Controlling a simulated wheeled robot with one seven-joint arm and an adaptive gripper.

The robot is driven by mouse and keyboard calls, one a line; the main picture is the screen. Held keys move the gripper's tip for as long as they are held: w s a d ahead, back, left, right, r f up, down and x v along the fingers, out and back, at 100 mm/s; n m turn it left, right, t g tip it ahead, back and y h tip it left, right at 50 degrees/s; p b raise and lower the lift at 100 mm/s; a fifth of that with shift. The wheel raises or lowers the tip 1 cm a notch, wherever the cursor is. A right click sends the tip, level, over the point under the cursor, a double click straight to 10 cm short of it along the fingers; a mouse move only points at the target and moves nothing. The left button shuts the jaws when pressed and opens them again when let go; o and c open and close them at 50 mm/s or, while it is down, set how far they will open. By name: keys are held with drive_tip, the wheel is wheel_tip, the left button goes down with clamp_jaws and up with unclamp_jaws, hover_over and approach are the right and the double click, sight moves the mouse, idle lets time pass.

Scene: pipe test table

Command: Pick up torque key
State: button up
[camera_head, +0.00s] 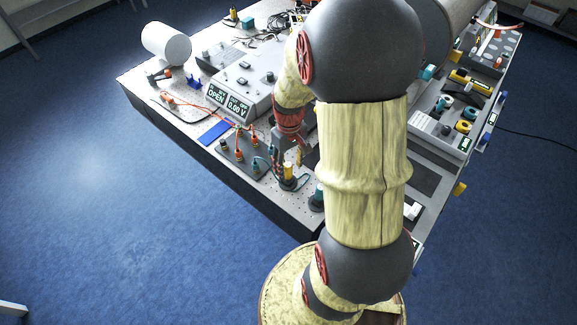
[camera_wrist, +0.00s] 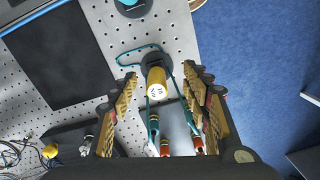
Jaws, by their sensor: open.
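A short yellow cylinder with a marked top, apparently the torque key (camera_wrist: 157,86), stands on a dark round base on the perforated table. It also shows in the head view as a yellow post (camera_head: 288,171) at the near table edge. My gripper (camera_wrist: 161,74) is open, with one finger on each side of the yellow cylinder in the wrist view. Whether the fingers touch it cannot be told.
Teal leads (camera_wrist: 138,52) loop beside the cylinder, with red-tipped plugs (camera_wrist: 165,148) between the fingers. Another dark round base with a teal top (camera_head: 318,193) stands close by. A plug panel (camera_head: 240,152) and display box (camera_head: 238,85) lie left. Trays (camera_head: 447,115) lie right.

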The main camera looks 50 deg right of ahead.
sight(288, 175)
drive_tip(key=shift+w+d+f+n, duration=0.2)
drive_tip(key=shift+w+d+n, duration=0.1)
drive_tip(key=shift+w, duration=0.15)
drive_tip(key=shift+w+d+f+n, duration=0.15)
drive_tip(key=shift+w+n, duration=0.15)
drive_tip(key=shift+w, duration=0.1)
drive_tip(key=shift+s+f, duration=0.1)
drive_tip(key=shift+f, duration=0.15)
wheel_tip(288, 175, down, 7)
drive_tip(key=shift+r+b, duration=0.1)
drive_tip(key=shift+b, duration=0.55)
drive_tip(key=shift+c, duration=0.4)
drive_tip(key=c, duration=1.1)
clamp_jaws()
